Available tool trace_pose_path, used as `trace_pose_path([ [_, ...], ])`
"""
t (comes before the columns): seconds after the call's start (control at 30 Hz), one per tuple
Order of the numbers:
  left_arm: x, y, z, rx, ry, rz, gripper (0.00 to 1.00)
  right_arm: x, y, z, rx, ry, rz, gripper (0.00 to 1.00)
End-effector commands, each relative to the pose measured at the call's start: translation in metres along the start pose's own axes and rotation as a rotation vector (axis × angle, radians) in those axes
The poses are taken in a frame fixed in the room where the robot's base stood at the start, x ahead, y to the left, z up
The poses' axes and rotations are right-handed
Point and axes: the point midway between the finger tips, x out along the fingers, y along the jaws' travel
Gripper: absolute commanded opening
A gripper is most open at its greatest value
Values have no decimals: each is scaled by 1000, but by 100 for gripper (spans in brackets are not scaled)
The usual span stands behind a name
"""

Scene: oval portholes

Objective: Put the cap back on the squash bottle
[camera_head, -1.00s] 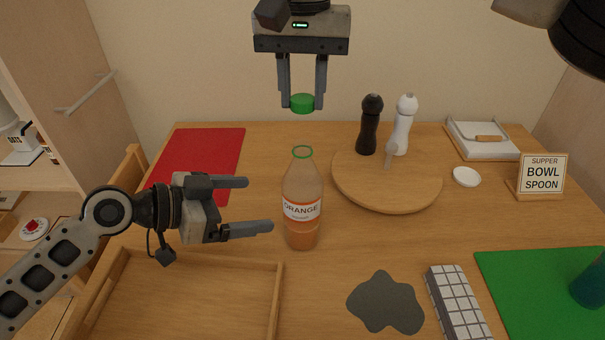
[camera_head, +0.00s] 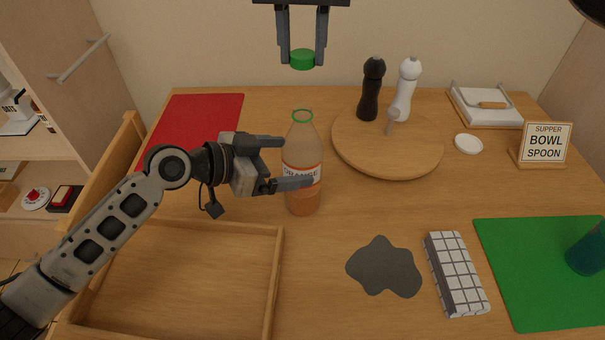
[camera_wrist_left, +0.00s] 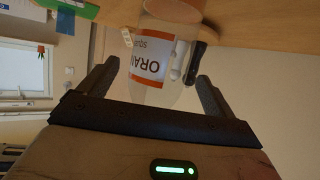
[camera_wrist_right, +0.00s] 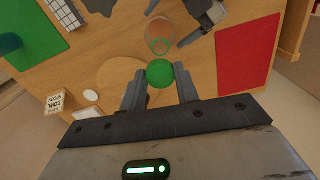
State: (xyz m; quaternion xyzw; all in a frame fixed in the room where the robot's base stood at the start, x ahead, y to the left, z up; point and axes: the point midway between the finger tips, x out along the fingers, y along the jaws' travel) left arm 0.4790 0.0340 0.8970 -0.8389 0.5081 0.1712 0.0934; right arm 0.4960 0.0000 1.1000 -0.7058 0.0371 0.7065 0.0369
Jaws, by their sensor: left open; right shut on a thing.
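The squash bottle (camera_head: 303,195) stands upright and uncapped on the table, with orange liquid low inside and a green ring at its neck. It also shows in the left wrist view (camera_wrist_left: 152,90), between the fingers. My left gripper (camera_head: 298,163) is open, with its fingers on either side of the bottle at label height; I cannot tell whether they touch it. My right gripper (camera_head: 303,58) is shut on the green cap (camera_head: 302,61) and holds it in the air above the bottle's mouth. The cap also shows in the right wrist view (camera_wrist_right: 160,73).
A wooden tray (camera_head: 278,285) lies front left. A round board (camera_head: 390,160) with a black mill (camera_head: 371,90) and white mill (camera_head: 406,92) stands right of the bottle. A grey spill (camera_head: 384,267) and checked block (camera_head: 456,274) lie front right, beside a green mat (camera_head: 530,270).

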Motion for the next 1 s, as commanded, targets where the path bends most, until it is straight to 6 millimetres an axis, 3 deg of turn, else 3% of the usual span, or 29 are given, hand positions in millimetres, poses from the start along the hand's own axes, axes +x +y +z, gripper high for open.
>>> trace_pose_path([
  [0.1,21,1,-1,-1,2,1,90,0,0,0,0,0,0,10],
  [0.3,40,0,0,1,0,1,90,0,0,0,0,0,0,10],
  [0.67,45,0,0,2,-1,0,90,0,0,0,0,0,0,10],
  [0.7,45,0,0,2,-1,0,88,0,0,0,0,0,0,10],
  [0.93,45,0,0,2,-1,0,24,0,0,0,0,0,0,10],
  [1.0,45,0,0,2,-1,0,24,1,0,0,0,0,0,10],
])
